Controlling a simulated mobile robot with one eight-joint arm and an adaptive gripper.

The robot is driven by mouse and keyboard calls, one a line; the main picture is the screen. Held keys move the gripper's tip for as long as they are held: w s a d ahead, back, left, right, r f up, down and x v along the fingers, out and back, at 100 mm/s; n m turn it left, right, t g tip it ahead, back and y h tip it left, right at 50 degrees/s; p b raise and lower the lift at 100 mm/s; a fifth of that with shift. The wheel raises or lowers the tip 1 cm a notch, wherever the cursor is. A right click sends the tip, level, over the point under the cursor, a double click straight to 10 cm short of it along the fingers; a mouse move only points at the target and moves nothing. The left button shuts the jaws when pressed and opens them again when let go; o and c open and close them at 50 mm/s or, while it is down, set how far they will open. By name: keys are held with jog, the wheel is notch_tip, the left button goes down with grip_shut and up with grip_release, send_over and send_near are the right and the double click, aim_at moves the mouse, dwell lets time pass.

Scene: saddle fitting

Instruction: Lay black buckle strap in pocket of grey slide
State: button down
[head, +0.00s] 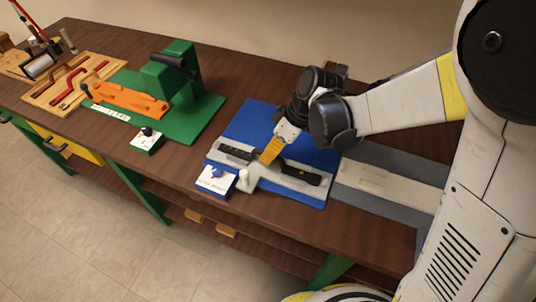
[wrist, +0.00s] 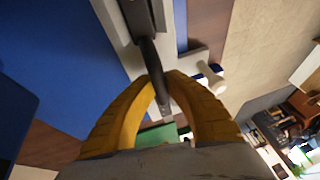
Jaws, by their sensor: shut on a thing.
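The grey slide (head: 262,185) lies across the blue board, with dark parts on it at both ends. The black buckle strap (wrist: 150,60) runs down the wrist view from a wider dark part at the top, and its lower end is between my fingertips. My gripper (head: 268,158) has yellow fingers, seen from above in the wrist view (wrist: 165,92), shut on the strap over the middle of the slide. The pocket cannot be made out.
A white knob (head: 243,178) stands at the slide's front, beside a blue-and-white box (head: 216,181). The blue board (head: 252,122) is bare behind the slide. A green fixture (head: 185,105) with an orange part (head: 128,99) stands to the left. The table's front edge is close.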

jog(key=shift+f, duration=0.2)
jog(key=c, duration=1.5)
grip_release()
jog(key=shift+r, duration=0.1)
jog(key=shift+r, duration=0.1)
jog(key=shift+d+r, duration=0.1)
jog(key=shift+r, duration=0.25)
jog(key=p+v, duration=0.4)
jog(key=v, duration=0.7)
jog(key=shift+r, duration=0.2)
jog(key=shift+s+d, duration=0.1)
